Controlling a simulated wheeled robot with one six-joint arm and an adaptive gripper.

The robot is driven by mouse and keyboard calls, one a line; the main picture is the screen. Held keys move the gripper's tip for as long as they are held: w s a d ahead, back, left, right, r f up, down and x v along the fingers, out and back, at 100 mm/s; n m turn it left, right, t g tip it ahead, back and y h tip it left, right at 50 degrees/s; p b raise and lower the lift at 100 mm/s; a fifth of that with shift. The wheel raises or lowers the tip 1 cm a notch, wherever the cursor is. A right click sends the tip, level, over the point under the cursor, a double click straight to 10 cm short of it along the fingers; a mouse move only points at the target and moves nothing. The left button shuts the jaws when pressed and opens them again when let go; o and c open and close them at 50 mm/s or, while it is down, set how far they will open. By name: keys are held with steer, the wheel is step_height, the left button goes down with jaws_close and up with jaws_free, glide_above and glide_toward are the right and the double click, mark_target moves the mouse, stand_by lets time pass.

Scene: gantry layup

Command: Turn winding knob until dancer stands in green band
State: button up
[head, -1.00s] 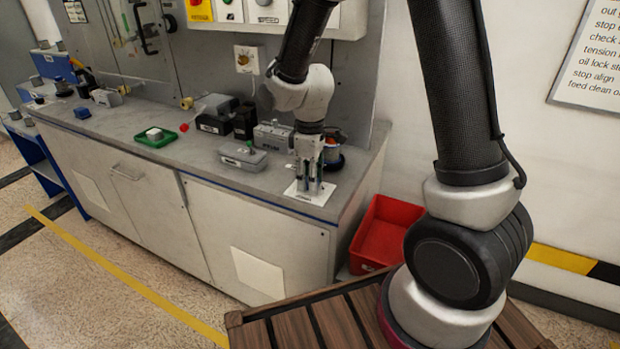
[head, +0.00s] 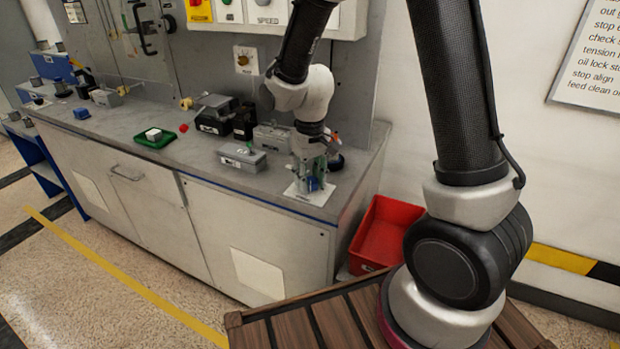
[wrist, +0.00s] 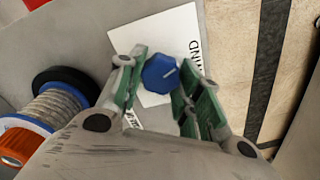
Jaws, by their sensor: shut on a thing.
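The winding knob (wrist: 161,73) is a blue round-edged knob with a pale pointer line. It stands on a white plate (wrist: 184,24) with partly hidden black lettering. My gripper (wrist: 160,84) has its green-padded fingers on either side of the knob, closed on it. In the head view my gripper (head: 312,181) points down over the white plate (head: 297,195) at the right end of the bench. I cannot make out the dancer or a green band for certain in either view.
A wire spool (wrist: 50,108) lies close beside my gripper in the wrist view. A grey box (head: 242,157) and a green tray (head: 155,138) are farther left on the bench (head: 190,160). A red bin (head: 383,235) stands on the floor at the right.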

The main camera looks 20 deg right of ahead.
mark_target(310, 179)
stand_by(0.4)
steer(key=o, duration=1)
steer(key=shift+r, duration=0.1)
step_height(310, 179, up, 12)
steer(key=shift+f, duration=0.1)
